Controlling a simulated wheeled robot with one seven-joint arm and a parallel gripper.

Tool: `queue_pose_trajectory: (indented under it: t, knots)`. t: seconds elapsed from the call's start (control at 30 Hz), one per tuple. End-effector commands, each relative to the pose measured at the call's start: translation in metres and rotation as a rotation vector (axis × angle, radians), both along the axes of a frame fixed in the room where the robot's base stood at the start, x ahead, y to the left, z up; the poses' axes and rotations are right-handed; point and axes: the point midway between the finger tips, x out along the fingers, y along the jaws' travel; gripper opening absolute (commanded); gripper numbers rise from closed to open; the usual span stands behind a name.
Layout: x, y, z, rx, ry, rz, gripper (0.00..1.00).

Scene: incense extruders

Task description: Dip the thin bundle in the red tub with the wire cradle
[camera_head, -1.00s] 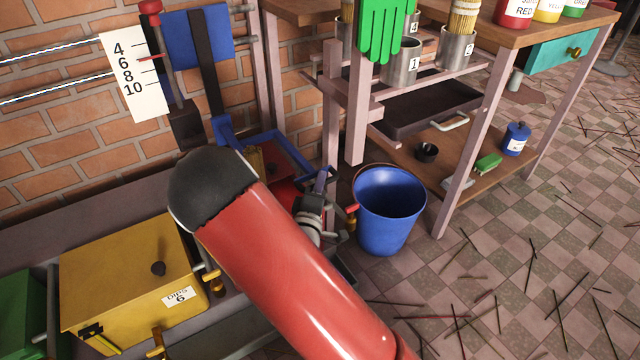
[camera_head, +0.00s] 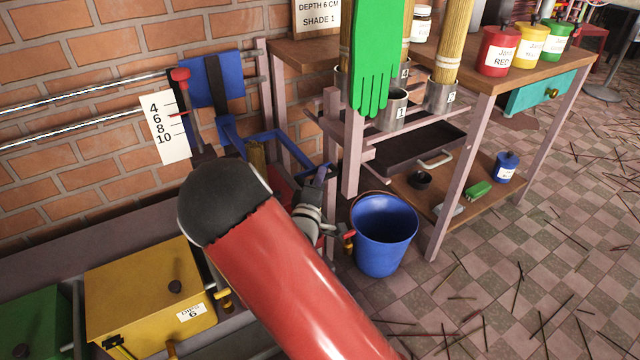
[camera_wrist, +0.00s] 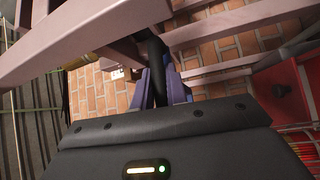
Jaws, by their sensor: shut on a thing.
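The red tub (camera_head: 284,186) is mostly hidden behind my arm; only a strip of its red side shows. A blue frame (camera_head: 262,135), apparently the wire cradle, stands over it at the wall rail. A tan bundle (camera_head: 257,155) shows upright inside the frame; its lower end is hidden. My gripper (camera_head: 321,174) is at the frame's right end. In the wrist view my gripper (camera_wrist: 154,88) has its purple fingers closed around a dark bar (camera_wrist: 152,50), apparently the cradle's handle.
A depth scale (camera_head: 164,126) and red-topped post (camera_head: 181,76) stand left of the frame. A yellow lidded tub (camera_head: 135,285) is at lower left. A blue bucket (camera_head: 383,238) and wooden bench (camera_head: 432,230) are close right of my gripper. A green glove (camera_head: 374,60) hangs there.

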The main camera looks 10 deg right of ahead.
Motion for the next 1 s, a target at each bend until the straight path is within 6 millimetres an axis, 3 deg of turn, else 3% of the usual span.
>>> queue_pose_trajectory:
  t: [0.03, 0.2, 0.6, 0.63, 0.8, 1.0]
  knots:
    - [0.0, 0.0, 0.014, 0.0, -0.004, 0.0, 0.0]
    - [0.0, 0.0, 0.027, 0.001, -0.003, 0.0, 0.0]
    - [0.0, -0.001, 0.028, 0.0, -0.002, -0.001, 0.0]
    - [0.0, -0.001, 0.028, 0.0, -0.002, -0.001, 0.16]
    - [0.0, 0.0, 0.028, 0.001, -0.001, -0.001, 0.36]
    - [0.0, 0.0, 0.027, 0.001, 0.0, 0.0, 0.36]
